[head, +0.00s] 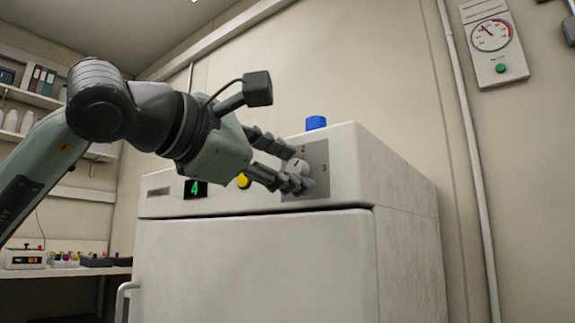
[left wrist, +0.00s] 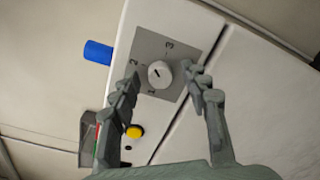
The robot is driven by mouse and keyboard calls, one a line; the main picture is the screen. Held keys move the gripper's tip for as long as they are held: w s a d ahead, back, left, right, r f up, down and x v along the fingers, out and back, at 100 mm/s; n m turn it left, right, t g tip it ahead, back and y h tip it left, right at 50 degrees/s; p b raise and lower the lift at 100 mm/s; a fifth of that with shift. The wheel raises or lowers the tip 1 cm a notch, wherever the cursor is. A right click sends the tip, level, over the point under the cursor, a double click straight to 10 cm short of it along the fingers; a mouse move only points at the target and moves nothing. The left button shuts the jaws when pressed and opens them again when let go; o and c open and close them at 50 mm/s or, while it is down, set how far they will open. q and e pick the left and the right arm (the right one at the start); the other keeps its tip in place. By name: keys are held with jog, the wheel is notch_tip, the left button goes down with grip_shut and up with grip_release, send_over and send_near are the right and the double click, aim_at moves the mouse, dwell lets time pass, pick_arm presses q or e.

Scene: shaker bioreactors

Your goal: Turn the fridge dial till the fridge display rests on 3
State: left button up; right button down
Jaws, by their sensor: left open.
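The white fridge (head: 250,260) has a display (head: 195,188) that reads a green 4. The fridge dial (head: 297,166) is a round pale knob on a grey square plate (head: 319,152) at the right of the front panel. The plate carries printed numerals; 2 and 3 show in the head view. The dial also shows in the left wrist view (left wrist: 160,74), with a short dark mark whose exact setting I cannot tell. My left gripper (head: 298,169) is open, with one finger on either side of the dial. I cannot tell whether either finger touches it. My right gripper is out of view.
A yellow button (head: 243,181) sits between display and dial. A blue object (head: 316,122) stands on the fridge top. A wall gauge (head: 491,36) with a green button hangs at right. Shelves and a bench (head: 65,271) with small items are at left.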

pick_arm(q)
jog(key=v, duration=1.2)
jog(key=shift+f, duration=0.1)
